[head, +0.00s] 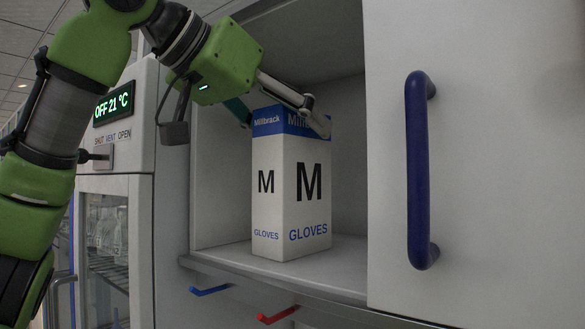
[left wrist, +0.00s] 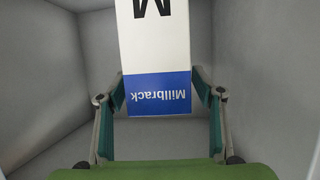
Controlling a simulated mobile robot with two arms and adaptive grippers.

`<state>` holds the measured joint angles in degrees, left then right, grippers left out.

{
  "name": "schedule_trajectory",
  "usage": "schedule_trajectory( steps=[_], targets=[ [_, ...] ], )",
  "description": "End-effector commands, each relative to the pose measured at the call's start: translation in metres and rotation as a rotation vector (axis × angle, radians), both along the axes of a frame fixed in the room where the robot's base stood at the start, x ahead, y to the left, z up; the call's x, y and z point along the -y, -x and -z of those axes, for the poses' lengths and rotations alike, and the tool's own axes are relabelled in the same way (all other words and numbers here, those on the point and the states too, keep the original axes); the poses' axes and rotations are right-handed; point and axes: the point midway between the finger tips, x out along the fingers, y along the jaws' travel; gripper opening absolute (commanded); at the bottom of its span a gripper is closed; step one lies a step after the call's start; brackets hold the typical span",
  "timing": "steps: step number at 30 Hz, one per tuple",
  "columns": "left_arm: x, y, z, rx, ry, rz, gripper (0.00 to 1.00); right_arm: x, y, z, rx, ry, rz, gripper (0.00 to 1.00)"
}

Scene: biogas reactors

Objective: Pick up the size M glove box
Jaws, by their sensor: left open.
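The size M glove box (head: 306,200) is a tall white carton with a blue band at its top, a large black M and the word GLOVES. It stands upright on the floor of an open cupboard compartment. My left gripper (head: 283,111) is at the top of the box, with one finger in front of its upper right part and the other at its upper left. In the left wrist view the box (left wrist: 157,60) shows upside down, its blue top end between the two open fingers of my left gripper (left wrist: 160,108). Gaps show beside the box there. My right gripper is not in view.
The compartment (head: 225,220) has grey walls and holds only the box in view. A white door with a blue handle (head: 418,170) is at the right. Blue (head: 210,291) and red (head: 278,315) handles are below. A cabinet with an OFF 21 °C display (head: 113,102) is at the left.

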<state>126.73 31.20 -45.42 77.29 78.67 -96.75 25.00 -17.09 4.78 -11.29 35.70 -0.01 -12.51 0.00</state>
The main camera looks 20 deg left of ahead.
Motion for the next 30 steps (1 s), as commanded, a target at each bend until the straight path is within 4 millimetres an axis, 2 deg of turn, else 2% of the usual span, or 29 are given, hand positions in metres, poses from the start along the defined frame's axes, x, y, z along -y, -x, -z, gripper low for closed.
schedule_trajectory(
  steps=[3,8,9,16,30],
  targets=[
    [0.0023,-0.0053,0.0025,0.000,0.001,0.000,0.61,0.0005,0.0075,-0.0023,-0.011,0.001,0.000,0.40],
    [0.0024,-0.0053,0.0033,0.000,0.001,0.000,0.61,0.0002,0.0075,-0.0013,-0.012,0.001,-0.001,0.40],
    [0.0024,-0.0051,0.0031,0.000,0.001,0.000,0.58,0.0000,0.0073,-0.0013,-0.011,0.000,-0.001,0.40],
    [0.0024,-0.0049,0.0028,0.000,0.001,0.000,0.00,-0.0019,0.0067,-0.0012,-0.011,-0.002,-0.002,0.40],
    [0.0012,0.0000,-0.0018,0.005,0.003,0.001,0.00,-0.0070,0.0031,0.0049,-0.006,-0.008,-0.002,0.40]
  ],
)
